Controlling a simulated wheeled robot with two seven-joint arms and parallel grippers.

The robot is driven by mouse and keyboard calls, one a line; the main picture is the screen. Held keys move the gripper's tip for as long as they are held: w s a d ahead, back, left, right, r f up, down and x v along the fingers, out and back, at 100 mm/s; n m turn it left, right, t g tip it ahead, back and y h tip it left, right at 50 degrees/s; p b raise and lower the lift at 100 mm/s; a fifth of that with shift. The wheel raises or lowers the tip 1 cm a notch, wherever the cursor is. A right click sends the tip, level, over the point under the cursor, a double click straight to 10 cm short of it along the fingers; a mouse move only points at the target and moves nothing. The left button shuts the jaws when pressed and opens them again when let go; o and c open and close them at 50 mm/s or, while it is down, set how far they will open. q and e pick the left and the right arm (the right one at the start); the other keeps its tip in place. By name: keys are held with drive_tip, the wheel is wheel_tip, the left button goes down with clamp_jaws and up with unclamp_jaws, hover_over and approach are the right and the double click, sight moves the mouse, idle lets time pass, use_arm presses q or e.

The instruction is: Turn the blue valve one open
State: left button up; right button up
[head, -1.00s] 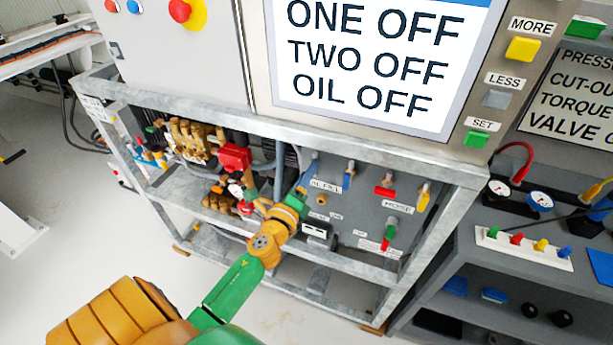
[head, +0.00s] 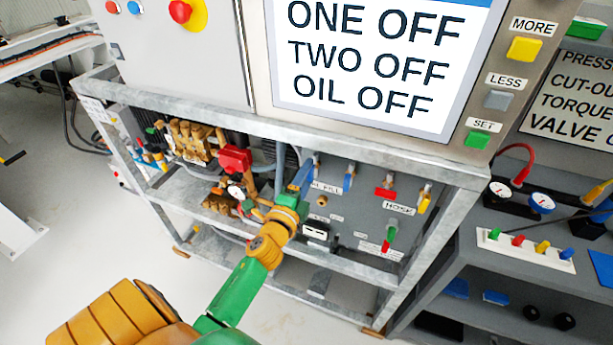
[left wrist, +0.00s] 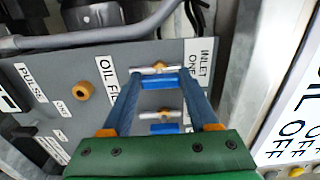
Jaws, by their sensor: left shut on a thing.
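In the left wrist view the fingertips of my left gripper (left wrist: 157,76) are closed around the blue handle (left wrist: 157,83) of a valve on the grey panel (left wrist: 228,55). A metal valve stem with an orange centre shows just beyond the handle, beside the INLET ONE label (left wrist: 198,66). A second blue valve handle (left wrist: 164,128) shows between the fingers, nearer the palm. In the head view my left gripper (head: 306,172) reaches the panel's upper left and mostly hides the held handle. The other blue handle (head: 348,181) hangs to its right, apart from the gripper. My right gripper is out of view.
A galvanized frame rail (head: 330,150) runs just above the valves. A red valve (head: 385,193) and a yellow one (head: 424,201) sit further right. A red pump part (head: 235,158) is left of the gripper. The screen (head: 370,70) reads ONE OFF, TWO OFF, OIL OFF.

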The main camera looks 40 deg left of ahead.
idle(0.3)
use_arm(q)
drive_tip(key=o, duration=1.4)
drive_tip(key=b+v, duration=0.1)
drive_tip(key=v, duration=0.6)
